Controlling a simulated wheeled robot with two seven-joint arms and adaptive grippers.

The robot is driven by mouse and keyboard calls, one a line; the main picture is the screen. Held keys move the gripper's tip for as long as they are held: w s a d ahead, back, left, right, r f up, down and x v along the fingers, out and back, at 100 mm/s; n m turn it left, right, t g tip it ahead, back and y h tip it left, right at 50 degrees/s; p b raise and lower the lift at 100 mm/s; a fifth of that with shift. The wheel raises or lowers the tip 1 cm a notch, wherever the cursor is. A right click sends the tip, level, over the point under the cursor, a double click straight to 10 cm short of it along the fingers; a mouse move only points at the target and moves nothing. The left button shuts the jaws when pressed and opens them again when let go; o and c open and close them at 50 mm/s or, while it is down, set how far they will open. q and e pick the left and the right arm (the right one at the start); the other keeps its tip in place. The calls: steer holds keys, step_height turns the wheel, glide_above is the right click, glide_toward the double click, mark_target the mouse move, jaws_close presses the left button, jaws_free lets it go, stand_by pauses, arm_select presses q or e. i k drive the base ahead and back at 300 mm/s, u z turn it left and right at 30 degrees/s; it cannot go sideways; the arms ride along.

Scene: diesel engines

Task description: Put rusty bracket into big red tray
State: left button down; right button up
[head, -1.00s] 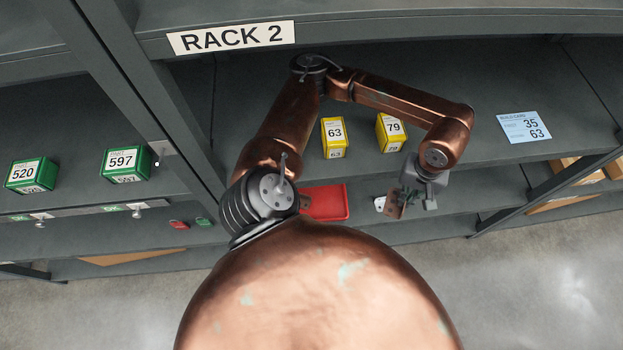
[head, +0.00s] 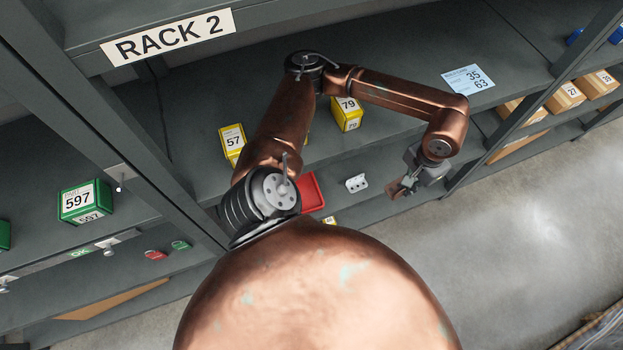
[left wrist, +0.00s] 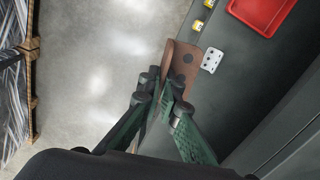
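My left gripper (head: 408,184) is shut on the rusty bracket (left wrist: 179,66), a brown angled plate with dark holes. In the left wrist view the bracket sits between the green-padded fingertips (left wrist: 163,97). In the head view only a small brown part of the bracket (head: 396,188) shows. The gripper is at the front edge of the lower shelf, to the right of the big red tray (head: 314,192). My own arm partly hides the tray there. The tray also shows at the top of the left wrist view (left wrist: 262,13), cut off. My right gripper is not in view.
Yellow boxes (head: 232,141) stand on the shelf above. A rack upright (head: 505,122) rises behind the gripper to the right. Open floor (head: 520,225) lies in front.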

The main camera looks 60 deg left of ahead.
mark_target(301, 193)
steer(key=z, duration=0.85)
steer(key=i, duration=2)
steer(key=u, duration=4.2)
steer(key=i, duration=0.5)
